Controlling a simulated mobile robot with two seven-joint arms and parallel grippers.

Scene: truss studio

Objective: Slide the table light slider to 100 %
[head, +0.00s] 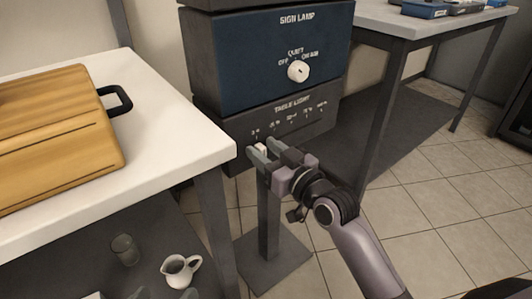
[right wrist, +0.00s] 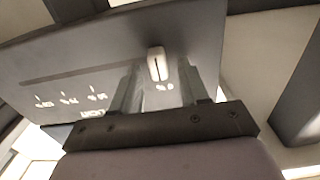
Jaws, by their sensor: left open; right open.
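The dark table light panel (head: 300,115) is the lower box on the post, with percent marks rising from 0 % at the left to 100 % at the right. Its small white slider knob (head: 262,148) is at the 0 % end. In the right wrist view the knob (right wrist: 157,64) stands out from the panel face beside an upside-down 0 % mark. My right gripper (head: 265,150) is open at the panel, with its fingers on either side of the knob. I cannot tell if they touch it. My left gripper is not in view.
A blue sign lamp box with a white dial (head: 298,71) sits directly above. A white table (head: 165,135) with a wooden board (head: 60,130) is close on the left. A glass (head: 125,249) and a white jug (head: 180,270) are below it. Another table (head: 425,22) stands behind right.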

